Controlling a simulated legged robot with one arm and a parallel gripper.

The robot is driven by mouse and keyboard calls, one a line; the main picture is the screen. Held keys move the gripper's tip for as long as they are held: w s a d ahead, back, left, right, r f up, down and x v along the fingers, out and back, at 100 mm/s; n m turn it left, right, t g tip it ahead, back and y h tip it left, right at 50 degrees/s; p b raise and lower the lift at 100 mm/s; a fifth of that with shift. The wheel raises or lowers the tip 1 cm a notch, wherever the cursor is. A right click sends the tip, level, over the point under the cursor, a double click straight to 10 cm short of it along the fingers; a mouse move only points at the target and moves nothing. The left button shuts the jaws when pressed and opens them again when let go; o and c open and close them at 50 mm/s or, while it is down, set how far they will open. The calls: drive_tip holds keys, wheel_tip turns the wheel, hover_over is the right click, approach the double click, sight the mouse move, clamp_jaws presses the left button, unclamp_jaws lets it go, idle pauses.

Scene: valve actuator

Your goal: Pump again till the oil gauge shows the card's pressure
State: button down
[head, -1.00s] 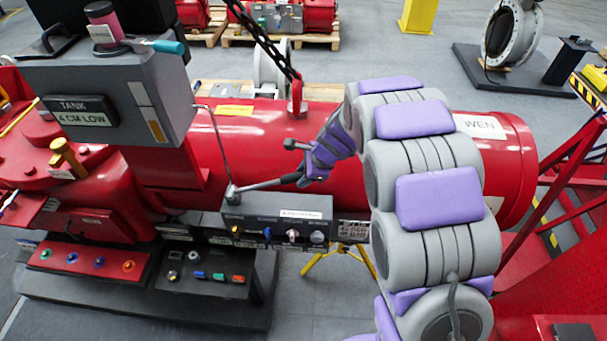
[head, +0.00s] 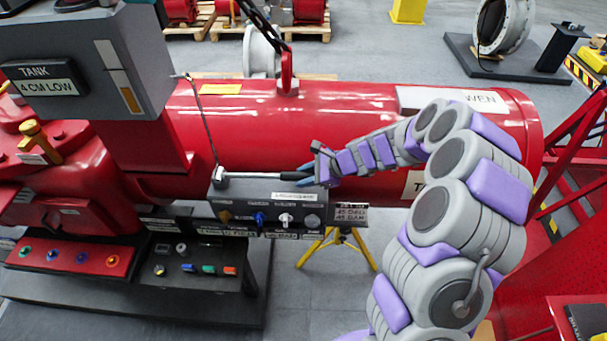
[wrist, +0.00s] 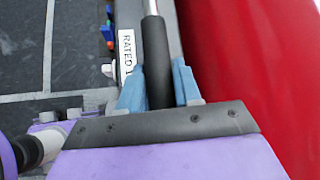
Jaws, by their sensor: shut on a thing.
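The pump (head: 262,205) is a dark box with several knobs on its front, in front of the red cylinder. Its lever (head: 255,177) runs out to the right from a pivot at the box's left end and lies about level. My gripper (head: 306,176) is shut on the lever's outer end. In the wrist view the lever's dark grip (wrist: 158,70) stands between my blue fingertips (wrist: 158,88). A card (head: 351,213) with small figures hangs at the pump's right end; I cannot read it surely. I cannot make out an oil gauge reading.
The red cylinder (head: 330,125) lies close behind the pump. A tank box (head: 85,60) reading "4 CM LOW" stands at left. Button panels (head: 195,268) sit below left. A yellow stand (head: 337,245) is under the cylinder.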

drive_tip(key=shift+f+y+b, duration=0.3)
drive_tip(key=shift+f+b, duration=0.05)
drive_tip(key=shift+f, duration=0.5)
drive_tip(key=c, duration=0.9)
unclamp_jaws()
drive_tip(key=shift+d, duration=0.15)
drive_tip(key=shift+o, duration=0.2)
drive_tip(key=shift+r, duration=0.1)
drive_tip(key=p+v, duration=0.2)
drive_tip(key=v, duration=1.5)
drive_tip(key=shift+d, duration=0.25)
drive_tip(key=shift+a, duration=0.1)
